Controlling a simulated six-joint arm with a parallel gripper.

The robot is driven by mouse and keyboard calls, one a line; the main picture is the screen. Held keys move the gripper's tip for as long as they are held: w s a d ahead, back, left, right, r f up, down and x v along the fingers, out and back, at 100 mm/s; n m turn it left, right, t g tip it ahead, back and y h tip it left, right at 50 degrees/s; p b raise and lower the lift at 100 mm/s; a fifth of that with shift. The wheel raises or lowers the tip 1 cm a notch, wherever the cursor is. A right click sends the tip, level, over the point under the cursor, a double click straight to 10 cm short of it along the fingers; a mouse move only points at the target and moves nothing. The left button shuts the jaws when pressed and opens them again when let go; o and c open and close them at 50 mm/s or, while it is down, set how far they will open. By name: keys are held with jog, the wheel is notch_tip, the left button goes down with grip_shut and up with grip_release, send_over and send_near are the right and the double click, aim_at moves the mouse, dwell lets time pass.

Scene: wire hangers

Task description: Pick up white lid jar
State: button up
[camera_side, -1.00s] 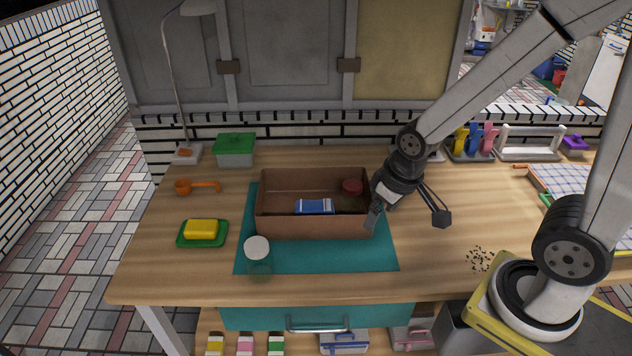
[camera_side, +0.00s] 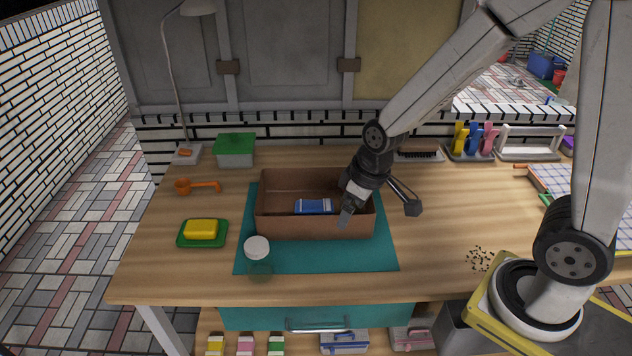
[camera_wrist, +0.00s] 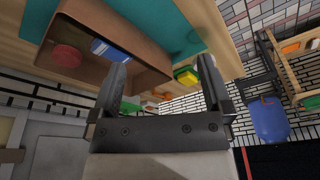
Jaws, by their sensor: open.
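The white lid jar (camera_side: 257,248) stands upright on the front left of the teal mat, with a white lid and a clear, faint glass body. It sits outside the brown box, near its front left corner. The spread fingers also show in the wrist view (camera_wrist: 162,70).
The open brown box (camera_side: 300,226) holds a blue and white packet (camera_side: 313,206) and a red-lidded item (camera_wrist: 66,55). A yellow block (camera_side: 201,229) on a green dish lies left of the mat. An orange scoop (camera_side: 184,186) and green-lidded tub (camera_side: 235,149) stand further back.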

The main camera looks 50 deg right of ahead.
aim_at(257, 244)
jog(key=w+a+f+n+y, duration=0.1)
jog(key=w+a+f+n, duration=0.1)
jog(key=w+a, duration=0.1)
jog(key=w+a+f+n+y, duration=0.1)
jog(key=w+a+f+n, duration=0.2)
jog(key=w, duration=0.3)
jog(key=w+a+f+n+y, duration=0.1)
jog(key=w+a+f+n, duration=0.1)
jog(key=w+a, duration=0.3)
jog(key=shift+w+a+f+n, duration=0.15)
jog(key=shift+f+n, duration=0.15)
jog(key=shift+n, duration=0.3)
jog(key=shift+x, duration=1.3)
jog(key=shift+x, duration=2.55)
